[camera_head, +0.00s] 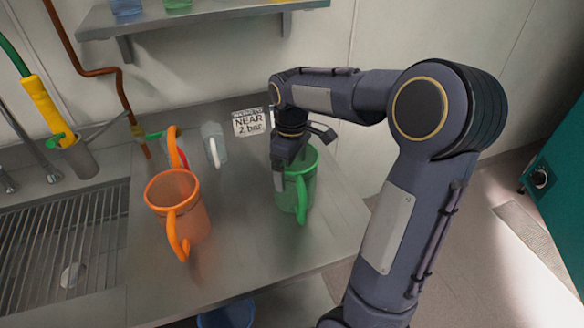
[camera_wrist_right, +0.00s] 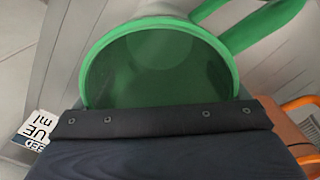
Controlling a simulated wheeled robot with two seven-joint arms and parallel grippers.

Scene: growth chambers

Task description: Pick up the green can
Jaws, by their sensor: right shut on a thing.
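The green can (camera_head: 303,186) stands upright on the metal counter near its right part, with its handle toward the front. In the head view my right gripper (camera_head: 287,176) is at the can's left rim and is shut on it. In the right wrist view the can's round green rim and see-through inside (camera_wrist_right: 158,62) fill the middle, with the handle at the upper right. The dark gripper body (camera_wrist_right: 160,122) covers the near side of the rim, so the fingertips are hidden there. My left gripper is not in view.
An orange can (camera_head: 180,205) stands left of the green one, with another orange handle (camera_head: 175,147) and a clear vessel (camera_head: 214,143) behind. A sign (camera_head: 250,122) is at the wall. A sink grate (camera_head: 60,245) lies left. The counter's right edge is close.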

